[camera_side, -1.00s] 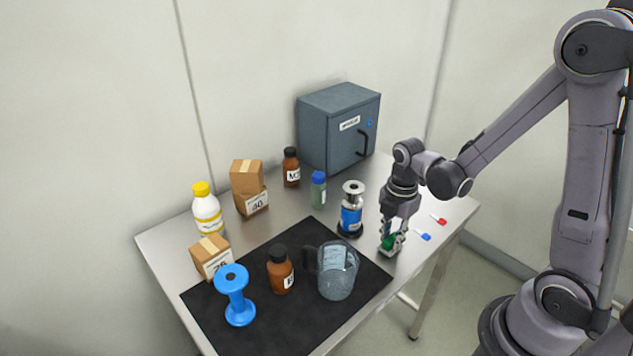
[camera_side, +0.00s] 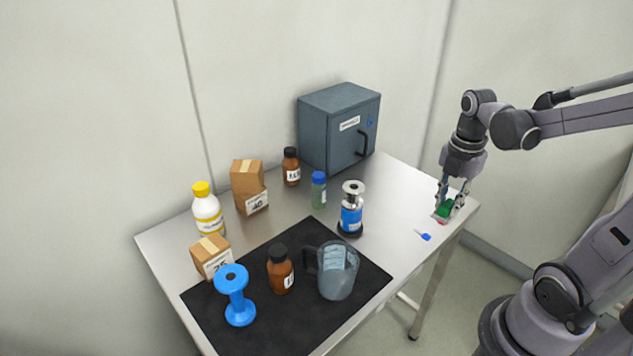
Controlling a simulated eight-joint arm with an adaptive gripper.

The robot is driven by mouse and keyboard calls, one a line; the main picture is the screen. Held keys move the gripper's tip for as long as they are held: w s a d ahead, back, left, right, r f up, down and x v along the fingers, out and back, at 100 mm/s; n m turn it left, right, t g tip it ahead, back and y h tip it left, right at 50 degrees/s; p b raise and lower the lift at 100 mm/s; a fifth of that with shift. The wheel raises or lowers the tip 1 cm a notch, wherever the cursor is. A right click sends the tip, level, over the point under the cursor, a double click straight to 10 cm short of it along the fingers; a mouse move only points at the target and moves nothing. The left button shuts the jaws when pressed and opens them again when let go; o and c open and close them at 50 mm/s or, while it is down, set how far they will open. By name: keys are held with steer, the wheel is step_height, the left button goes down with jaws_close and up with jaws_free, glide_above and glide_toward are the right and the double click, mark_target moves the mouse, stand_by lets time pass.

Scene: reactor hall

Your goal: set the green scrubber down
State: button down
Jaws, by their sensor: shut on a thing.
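The green scrubber (camera_side: 446,209) is in my gripper (camera_side: 449,205) at the right end of the metal table (camera_side: 400,213). My gripper points down and its fingers are shut on the scrubber's sides. The scrubber is at or just above the table top; I cannot tell if it touches. A small red item (camera_side: 441,221) shows just below the scrubber, mostly hidden by it.
A small blue item (camera_side: 426,237) lies left of the scrubber. A blue-labelled metal canister (camera_side: 351,215), a glass jug (camera_side: 338,275) and a grey cabinet (camera_side: 330,135) stand further left. The table's right edge is close to my gripper. Bare table lies between canister and gripper.

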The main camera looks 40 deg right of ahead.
steer(key=d, duration=1.9)
steer(key=w+a+f, duration=0.1)
steer(key=w+f, duration=0.1)
steer(key=w, duration=0.1)
steer(key=w+a+f, duration=0.1)
steer(key=w+f, duration=0.1)
steer(key=w, duration=0.2)
steer(key=w+a+f, duration=0.1)
steer(key=w+f, duration=0.1)
steer(key=w, duration=0.1)
steer(key=shift+w+a+f, duration=0.25)
steer(key=shift+w, duration=0.05)
steer(key=shift+f, duration=1.95)
steer(key=shift+f, duration=0.15)
steer(key=c, duration=1.2)
jaws_free()
